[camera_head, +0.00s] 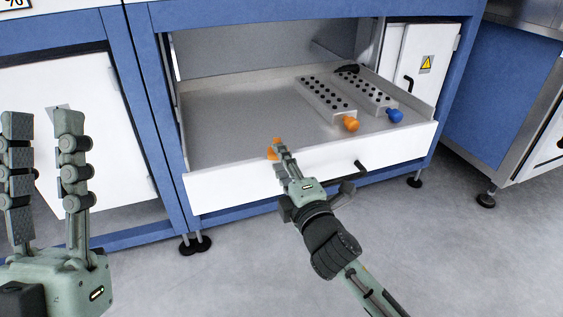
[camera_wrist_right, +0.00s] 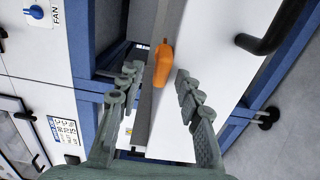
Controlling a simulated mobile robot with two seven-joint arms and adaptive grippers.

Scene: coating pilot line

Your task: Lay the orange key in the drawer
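The orange key (camera_head: 273,150) is at the inner side of the open drawer's front wall, by the tips of my right gripper (camera_head: 285,151). In the right wrist view the orange key (camera_wrist_right: 163,63) shows between the spread fingers of my right gripper (camera_wrist_right: 157,78), with gaps beside it. I cannot tell whether it rests on the drawer floor or the rim. The drawer (camera_head: 225,188) is pulled out, with a white front and grey floor. My left gripper (camera_head: 43,120) is open and empty, off to the left of the drawer.
Two grey blocks with holes lie in the drawer's right half, one with an orange knob (camera_head: 350,124), one with a blue knob (camera_head: 395,115). The drawer's left and middle floor is clear. A black handle (camera_head: 361,167) juts from the drawer front. Blue frame posts flank the drawer.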

